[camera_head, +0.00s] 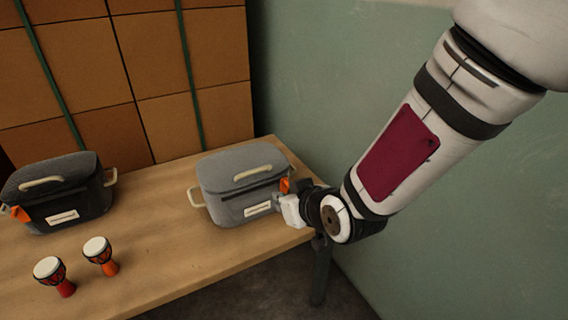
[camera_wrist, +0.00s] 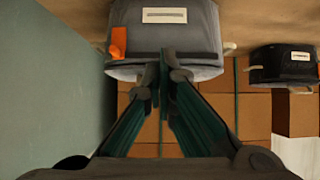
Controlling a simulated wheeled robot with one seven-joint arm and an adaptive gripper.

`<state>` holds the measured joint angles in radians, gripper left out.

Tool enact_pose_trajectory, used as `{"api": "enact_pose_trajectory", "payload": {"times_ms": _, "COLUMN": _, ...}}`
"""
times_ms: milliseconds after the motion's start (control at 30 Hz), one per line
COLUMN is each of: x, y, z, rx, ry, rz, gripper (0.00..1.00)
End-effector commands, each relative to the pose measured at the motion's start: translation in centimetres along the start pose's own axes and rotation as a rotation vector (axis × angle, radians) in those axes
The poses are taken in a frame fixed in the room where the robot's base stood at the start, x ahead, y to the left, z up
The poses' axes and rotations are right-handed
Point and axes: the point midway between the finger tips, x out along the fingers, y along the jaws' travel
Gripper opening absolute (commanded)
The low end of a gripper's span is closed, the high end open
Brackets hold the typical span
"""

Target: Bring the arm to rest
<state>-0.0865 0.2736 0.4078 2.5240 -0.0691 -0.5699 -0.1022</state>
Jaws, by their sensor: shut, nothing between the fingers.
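My gripper shows in the wrist view (camera_wrist: 163,75) with its two fingers together and nothing between them. In the head view my white arm reaches down from the upper right, and its wrist is by the right end of the table. The gripper's fingertips are mostly hidden there. In the wrist view the fingertips appear in front of the grey case (camera_wrist: 165,40); I cannot tell whether they touch it. The same grey case (camera_head: 240,180) stands upright and closed on the table in the head view, just left of my wrist.
A dark case (camera_head: 62,196) stands at the left of the wooden table (camera_head: 190,240). Two small goblet drums, one red (camera_head: 52,274) and one orange (camera_head: 100,256), stand in front of the cases. A green wall (camera_head: 330,80) is behind my arm. The table's front middle is clear.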

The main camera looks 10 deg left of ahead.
Motion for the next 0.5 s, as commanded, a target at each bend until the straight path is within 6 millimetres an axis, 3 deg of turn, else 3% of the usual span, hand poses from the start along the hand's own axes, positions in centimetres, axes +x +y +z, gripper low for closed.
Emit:
{"api": "enact_pose_trajectory", "payload": {"times_ms": 167, "x": -0.8, "y": 0.7, "z": 0.1, "rx": -0.002, "ry": -0.026, "rz": 0.019, "gripper": 0.0}}
{"api": "enact_pose_trajectory", "payload": {"times_ms": 267, "x": -2.6, "y": 2.3, "z": 0.5, "rx": 0.0, "ry": -0.09, "rz": 0.061, "gripper": 0.0}}
{"api": "enact_pose_trajectory", "payload": {"times_ms": 367, "x": -5.7, "y": 4.5, "z": 1.3, "rx": 0.017, "ry": -0.187, "rz": 0.123, "gripper": 0.0}}
{"api": "enact_pose_trajectory", "payload": {"times_ms": 500, "x": -11.4, "y": 7.0, "z": 2.9, "rx": 0.075, "ry": -0.333, "rz": 0.21, "gripper": 0.0}}
